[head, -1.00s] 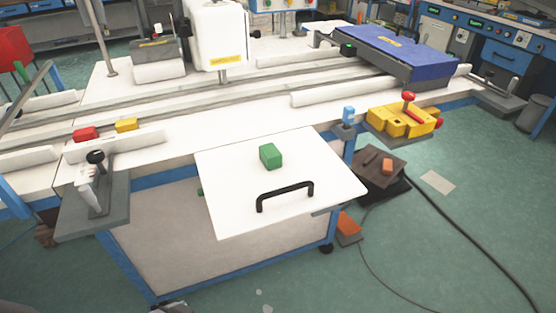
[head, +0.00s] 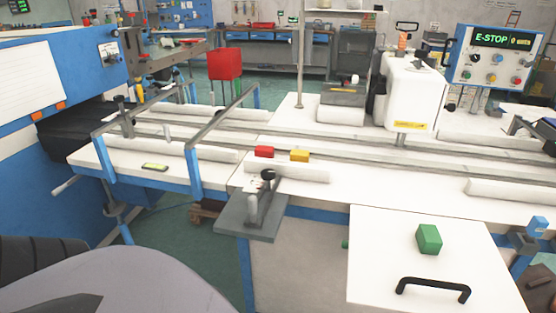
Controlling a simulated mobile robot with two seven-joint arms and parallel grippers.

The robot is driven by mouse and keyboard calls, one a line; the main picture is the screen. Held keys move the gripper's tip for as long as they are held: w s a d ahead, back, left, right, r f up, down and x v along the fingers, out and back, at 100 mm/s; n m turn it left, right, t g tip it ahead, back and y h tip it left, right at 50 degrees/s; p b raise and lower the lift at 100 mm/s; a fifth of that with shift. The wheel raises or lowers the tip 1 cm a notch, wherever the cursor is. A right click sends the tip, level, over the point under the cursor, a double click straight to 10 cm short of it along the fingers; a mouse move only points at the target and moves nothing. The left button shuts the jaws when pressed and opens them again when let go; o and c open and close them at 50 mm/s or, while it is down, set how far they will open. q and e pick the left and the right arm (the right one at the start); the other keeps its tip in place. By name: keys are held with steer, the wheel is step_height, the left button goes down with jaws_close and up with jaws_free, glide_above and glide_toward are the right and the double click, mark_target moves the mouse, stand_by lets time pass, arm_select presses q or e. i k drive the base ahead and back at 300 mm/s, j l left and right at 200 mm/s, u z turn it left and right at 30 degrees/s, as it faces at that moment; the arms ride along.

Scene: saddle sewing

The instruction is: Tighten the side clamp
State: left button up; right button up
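A clamp-like fixture (head: 252,207) with a pale lever and a black knob (head: 267,174) sits on a grey plate (head: 232,226) at the front edge of the white sewing table. I cannot tell how tight it is. A pale handle (head: 64,187) also sticks out at the table's left end, by a blue leg. Neither of my grippers is in view.
Red (head: 264,152) and yellow (head: 299,155) blocks lie behind the fixture. A white panel (head: 380,270) with a green block (head: 429,239) and black handle (head: 433,288) is front right. A grey rounded shape (head: 120,280) fills the lower left. Green floor shows between.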

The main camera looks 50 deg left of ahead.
mark_target(268, 175)
steer(key=u, duration=1.5)
steer(key=i+l+z, duration=0.1)
steer(key=l, duration=0.3)
steer(key=i+l, duration=0.3)
steer(key=l, duration=0.15)
steer(key=i+l+z, duration=0.15)
steer(key=l, duration=0.25)
